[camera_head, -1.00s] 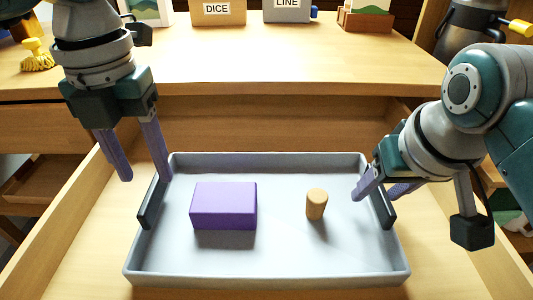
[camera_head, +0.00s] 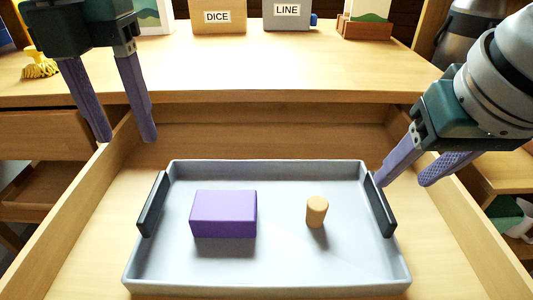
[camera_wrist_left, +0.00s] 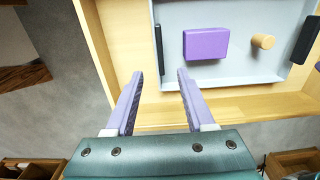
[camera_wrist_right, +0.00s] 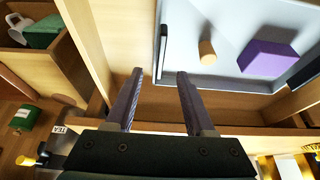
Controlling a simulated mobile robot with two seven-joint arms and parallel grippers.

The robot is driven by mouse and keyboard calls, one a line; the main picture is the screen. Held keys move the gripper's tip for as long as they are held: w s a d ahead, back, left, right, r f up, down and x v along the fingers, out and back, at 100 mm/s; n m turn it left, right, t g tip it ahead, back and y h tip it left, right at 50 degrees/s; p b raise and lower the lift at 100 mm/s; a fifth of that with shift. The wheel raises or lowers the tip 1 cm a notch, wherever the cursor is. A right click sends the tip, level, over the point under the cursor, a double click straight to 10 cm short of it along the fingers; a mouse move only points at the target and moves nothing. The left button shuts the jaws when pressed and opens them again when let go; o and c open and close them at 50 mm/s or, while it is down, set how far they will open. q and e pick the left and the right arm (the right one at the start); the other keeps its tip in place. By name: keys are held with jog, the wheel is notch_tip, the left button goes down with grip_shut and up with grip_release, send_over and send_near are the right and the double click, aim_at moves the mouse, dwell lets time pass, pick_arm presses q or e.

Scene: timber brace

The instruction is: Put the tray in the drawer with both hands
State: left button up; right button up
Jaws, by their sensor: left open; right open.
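The grey tray (camera_head: 270,270) with dark side handles lies flat inside the open wooden drawer (camera_head: 75,225). On the tray are a purple block (camera_head: 223,212) and a small wooden cylinder (camera_head: 316,211), which stands upright. My left gripper (camera_head: 127,140) is open and empty, above the drawer's back left, apart from the left handle (camera_head: 153,204). My right gripper (camera_head: 402,184) is open and empty, up and right of the right handle (camera_head: 380,207). The left wrist view shows the tray (camera_wrist_left: 240,70) beyond the open fingers; the right wrist view shows it too (camera_wrist_right: 205,55).
The wooden worktop (camera_head: 270,65) extends behind the drawer. On it stand a DICE box (camera_head: 218,17), a LINE box (camera_head: 287,15) and a yellow tufted object (camera_head: 40,67). A dark container (camera_head: 465,30) is at the back right. The drawer walls rise around the tray.

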jog(key=shift+v, duration=1.6)
